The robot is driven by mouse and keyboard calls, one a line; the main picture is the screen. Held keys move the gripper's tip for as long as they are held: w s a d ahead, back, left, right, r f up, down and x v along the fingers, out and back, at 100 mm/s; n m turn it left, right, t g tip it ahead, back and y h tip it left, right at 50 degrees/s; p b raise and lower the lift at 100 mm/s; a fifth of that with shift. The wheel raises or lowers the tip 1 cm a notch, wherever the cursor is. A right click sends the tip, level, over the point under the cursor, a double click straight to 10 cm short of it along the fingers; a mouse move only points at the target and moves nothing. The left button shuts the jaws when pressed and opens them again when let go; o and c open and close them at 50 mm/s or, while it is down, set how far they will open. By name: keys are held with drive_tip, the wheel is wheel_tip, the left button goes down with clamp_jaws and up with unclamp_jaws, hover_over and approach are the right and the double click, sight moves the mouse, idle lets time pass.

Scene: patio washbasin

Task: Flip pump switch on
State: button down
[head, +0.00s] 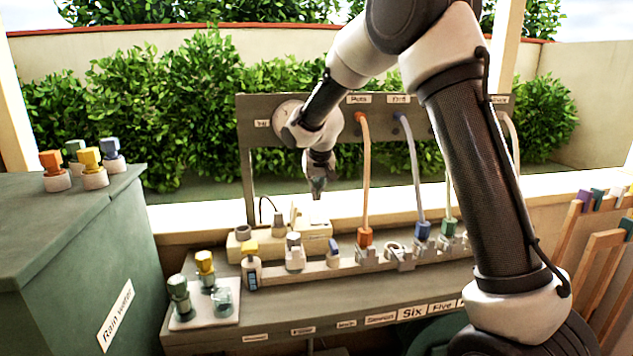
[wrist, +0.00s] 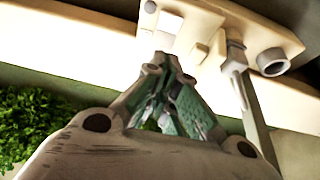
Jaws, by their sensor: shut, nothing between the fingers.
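A cream box (head: 316,232), which looks like the pump's housing, stands at the back of the grey bench below my gripper. The wrist view shows a cream plate (wrist: 268,38) with small raised blocks and a grey round socket; one pale block (wrist: 200,54) may be the switch, but its on or off position cannot be told. My gripper (head: 317,196) points down, just above the box in the head view. In the wrist view its green-padded fingers (wrist: 166,62) are closed together and empty, with their tips close to the plate. Whether they touch it cannot be told.
Hoses with orange (head: 365,237), blue (head: 422,230) and green ends hang from the back panel to the bench rail. A green rain-water bin (head: 125,265) stands left. Wooden racks stand right.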

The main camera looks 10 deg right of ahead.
sight(315, 216)
drive_tip(key=x, duration=0.7)
drive_tip(key=shift+w+f, duration=0.3)
drive_tip(key=shift+f, duration=0.15)
drive_tip(key=shift+s, duration=0.15)
drive_tip(key=shift+s+r, duration=0.35)
drive_tip(key=shift+s, duration=0.25)
drive_tip(key=shift+r, duration=0.1)
drive_tip(key=v, duration=1.2)
